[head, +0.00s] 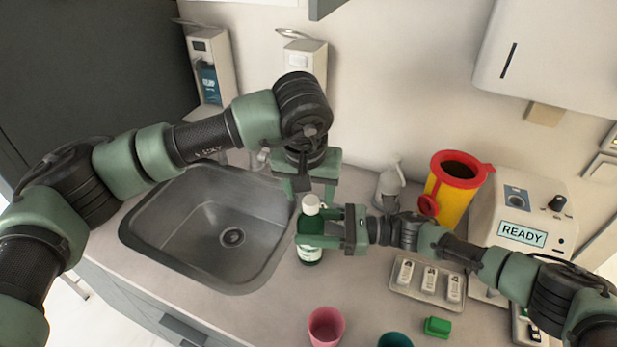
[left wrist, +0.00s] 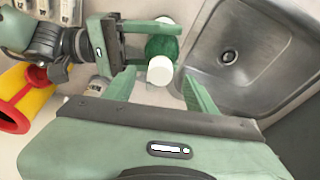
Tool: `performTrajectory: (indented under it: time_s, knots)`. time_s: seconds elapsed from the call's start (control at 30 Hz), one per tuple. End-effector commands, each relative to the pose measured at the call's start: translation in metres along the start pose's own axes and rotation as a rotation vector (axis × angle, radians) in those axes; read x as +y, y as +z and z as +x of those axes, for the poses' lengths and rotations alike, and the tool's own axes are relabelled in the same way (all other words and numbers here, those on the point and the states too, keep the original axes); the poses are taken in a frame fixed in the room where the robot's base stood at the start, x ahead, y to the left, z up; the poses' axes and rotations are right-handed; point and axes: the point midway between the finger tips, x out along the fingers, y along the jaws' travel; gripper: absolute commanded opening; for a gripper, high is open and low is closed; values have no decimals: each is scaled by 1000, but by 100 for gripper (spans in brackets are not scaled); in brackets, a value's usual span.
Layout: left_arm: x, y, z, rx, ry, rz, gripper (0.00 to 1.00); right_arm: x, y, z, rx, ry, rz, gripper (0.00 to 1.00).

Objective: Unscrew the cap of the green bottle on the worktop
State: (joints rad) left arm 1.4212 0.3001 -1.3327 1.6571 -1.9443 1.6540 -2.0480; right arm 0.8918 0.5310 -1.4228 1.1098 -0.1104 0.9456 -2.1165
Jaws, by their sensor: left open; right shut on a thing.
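The green bottle (head: 309,228) stands upright on the worktop (head: 262,305), just right of the sink. Its white cap (head: 311,204) is on top; the cap also shows in the left wrist view (left wrist: 160,71). My right gripper (head: 322,228) is shut on the bottle's body from the right. My left gripper (head: 312,190) is open and points down above the bottle. In the left wrist view its two fingers (left wrist: 160,92) stand apart on either side of the cap, with gaps between them and the cap.
The steel sink (head: 165,222) lies left of the bottle. A spray bottle (head: 389,183), a yellow and red bin (head: 453,185) and a machine reading READY (head: 522,235) stand to the right. A tray of vials (head: 428,300), a pink cup (head: 326,326) and a green block (head: 437,327) are nearer.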

Motion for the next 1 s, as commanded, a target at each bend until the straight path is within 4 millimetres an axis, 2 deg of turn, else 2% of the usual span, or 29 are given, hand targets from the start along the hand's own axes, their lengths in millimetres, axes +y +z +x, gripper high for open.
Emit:
performTrajectory:
  time_s: [0.2,0.5,0.57,0.7,0.73,0.87,1.0]
  knots:
    - [0,0,18,0,0,-2,56,1,-3,0,5,0,2,0]
    - [0,0,20,0,0,-2,56,1,-3,0,5,0,2,0]
    - [0,0,20,0,0,-2,42,1,-3,0,5,0,2,0]
    - [0,0,20,0,0,-2,4,1,-3,0,5,0,2,0]
    - [0,0,20,0,0,-2,0,1,-3,0,5,0,2,0]
    - [0,0,20,0,-2,-7,0,1,-3,0,5,0,2,0]
    - [2,0,19,-3,-36,-126,0,1,-3,0,5,0,2,0]
